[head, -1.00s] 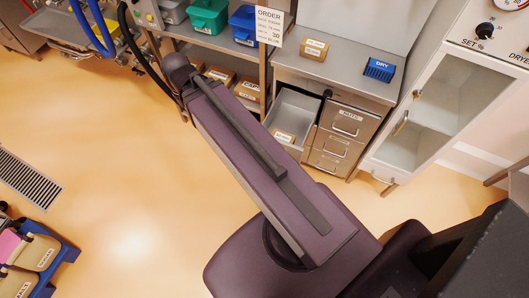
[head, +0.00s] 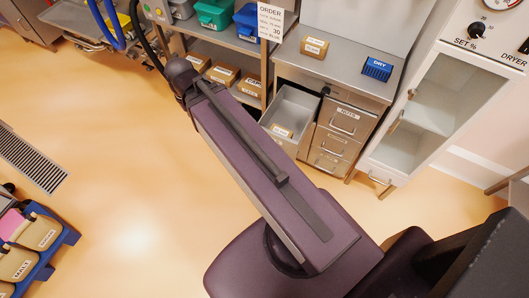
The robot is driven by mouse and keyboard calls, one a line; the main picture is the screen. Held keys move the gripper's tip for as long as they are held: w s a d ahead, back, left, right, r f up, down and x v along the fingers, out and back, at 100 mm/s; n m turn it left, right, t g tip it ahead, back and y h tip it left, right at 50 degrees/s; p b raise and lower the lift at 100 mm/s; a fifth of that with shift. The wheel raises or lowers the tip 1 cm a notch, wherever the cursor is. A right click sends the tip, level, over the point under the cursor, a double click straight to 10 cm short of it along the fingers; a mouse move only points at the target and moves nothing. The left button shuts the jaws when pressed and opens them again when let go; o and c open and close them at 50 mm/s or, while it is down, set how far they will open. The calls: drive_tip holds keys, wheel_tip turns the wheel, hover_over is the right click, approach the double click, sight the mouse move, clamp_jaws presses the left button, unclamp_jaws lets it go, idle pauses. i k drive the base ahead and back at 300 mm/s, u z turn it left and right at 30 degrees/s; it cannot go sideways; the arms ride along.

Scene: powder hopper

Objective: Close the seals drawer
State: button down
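A grey drawer (head: 297,103) stands open at the left side of the steel cabinet (head: 338,82). A small tan labelled box (head: 282,131) lies inside it. The drawer's front and its label are partly hidden by my arm, so I cannot read whether it says seals. To its right are shut drawers, the top one labelled NOTES (head: 346,115). My purple arm reaches up and left across the middle of the head view. My gripper is not visible.
A tan box (head: 314,47) and a blue DRY box (head: 377,69) stand on the cabinet top. A glass-door dryer (head: 430,110) stands at the right. Shelves with bins (head: 214,14) are at the left. A blue crate (head: 62,240) is at lower left. The floor between is clear.

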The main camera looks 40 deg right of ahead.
sight(293, 108)
drive_tip(key=u, duration=0.05)
drive_tip(key=k, duration=1.85)
drive_tip(key=z, duration=0.85)
drive_tip(key=i, duration=1)
drive_tip(key=z, duration=0.1)
